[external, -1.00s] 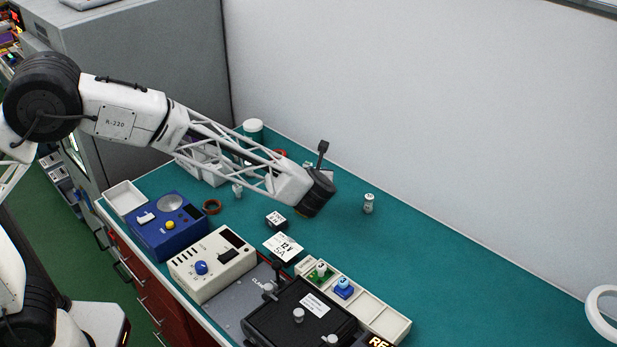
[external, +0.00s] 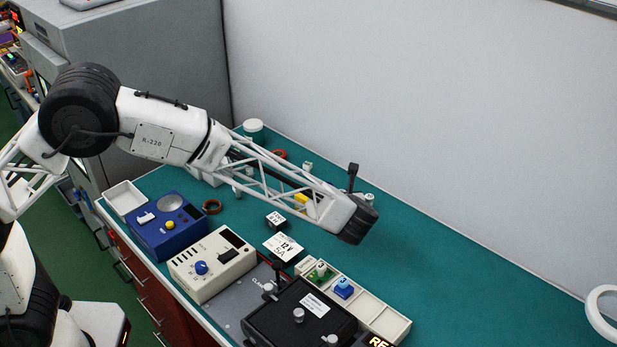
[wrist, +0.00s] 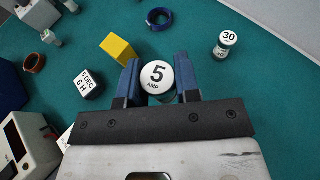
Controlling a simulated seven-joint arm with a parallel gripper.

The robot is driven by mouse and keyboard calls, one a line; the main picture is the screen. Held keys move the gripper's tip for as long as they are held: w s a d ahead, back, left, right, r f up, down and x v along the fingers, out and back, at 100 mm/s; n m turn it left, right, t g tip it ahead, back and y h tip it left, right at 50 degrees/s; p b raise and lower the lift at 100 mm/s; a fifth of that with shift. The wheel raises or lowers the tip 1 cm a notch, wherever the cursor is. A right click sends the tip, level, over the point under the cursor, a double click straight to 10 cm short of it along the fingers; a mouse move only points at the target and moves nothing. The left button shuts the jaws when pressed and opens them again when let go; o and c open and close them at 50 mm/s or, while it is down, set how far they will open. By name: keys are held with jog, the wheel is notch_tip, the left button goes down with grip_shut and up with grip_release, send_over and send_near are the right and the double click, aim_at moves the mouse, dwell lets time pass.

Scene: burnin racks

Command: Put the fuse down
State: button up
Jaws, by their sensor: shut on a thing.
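The fuse (wrist: 157,76) shows in the wrist view as a round white top marked "5 AMP". My gripper (wrist: 157,82) is shut on it, with one blue finger on each side. The fuse's body below the top is hidden, so I cannot tell its height above the green bench. A second fuse (wrist: 225,42), marked "30", stands upright on the bench to the right, apart from my gripper.
A yellow block (wrist: 118,49) and a small printed cube (wrist: 89,83) lie left of my gripper. A blue ring (wrist: 158,18) lies beyond it. A cream tray (external: 384,318) holds a green and a blue piece. Bench right of my wrist is clear (external: 470,260).

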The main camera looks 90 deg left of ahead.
jog(key=shift+f, duration=3.15)
jog(key=shift+f, duration=0.1)
jog(key=shift+f, duration=1.75)
jog(key=shift+f, duration=0.15)
jog(key=o, duration=0.9)
jog(key=shift+r, duration=0.2)
jog(key=v, duration=1.2)
